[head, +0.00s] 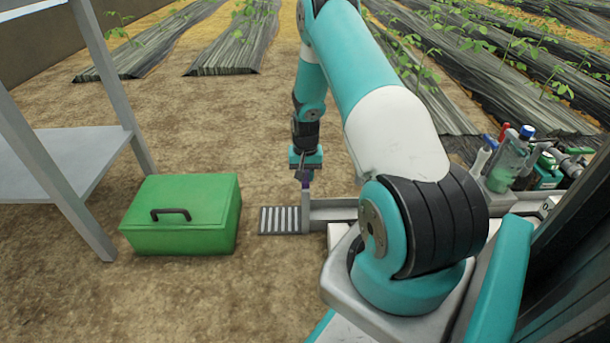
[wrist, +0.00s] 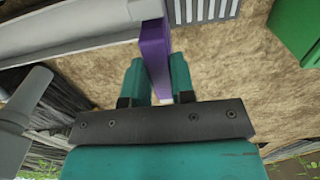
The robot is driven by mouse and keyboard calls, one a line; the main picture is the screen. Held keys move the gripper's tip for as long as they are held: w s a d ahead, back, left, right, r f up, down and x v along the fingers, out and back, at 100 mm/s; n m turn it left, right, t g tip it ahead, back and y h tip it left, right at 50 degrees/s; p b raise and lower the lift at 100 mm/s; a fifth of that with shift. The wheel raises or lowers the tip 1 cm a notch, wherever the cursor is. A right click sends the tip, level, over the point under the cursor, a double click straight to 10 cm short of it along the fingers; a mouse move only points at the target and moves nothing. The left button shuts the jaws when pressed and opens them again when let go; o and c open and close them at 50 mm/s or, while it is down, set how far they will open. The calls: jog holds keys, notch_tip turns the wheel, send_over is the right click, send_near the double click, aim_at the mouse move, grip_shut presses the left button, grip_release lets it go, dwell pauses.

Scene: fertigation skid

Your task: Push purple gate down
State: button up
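The purple gate (wrist: 155,45) stands at the end of the grey trough (wrist: 75,35) in the wrist view. In the head view only a small purple part (head: 307,184) shows, just below my gripper (head: 305,172), above a grey upright piece. In the wrist view my gripper's two teal fingers (wrist: 157,75) are apart, with purple showing in the gap between them. The fingers hide part of the gate's sides. I cannot tell whether they touch or clamp it.
A slatted grate (head: 284,220) lies on the soil beside the trough's end. A green box (head: 185,214) with a dark handle stands left of it, near a grey shelf (head: 65,155). Bottles (head: 508,158) stand at the right. Bare soil lies around the grate.

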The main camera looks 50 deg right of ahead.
grip_shut()
notch_tip(320, 180, down, 6)
jog(key=o, duration=0.5)
grip_release()
jog(key=shift+s+f, duration=0.1)
jog(key=shift+o, duration=0.5)
jog(key=shift+r, duration=0.2)
jog(key=shift+r, duration=0.35)
notch_tip(320, 180, up, 16)
jog(key=p, duration=0.9)
jog(key=shift+r, duration=0.25)
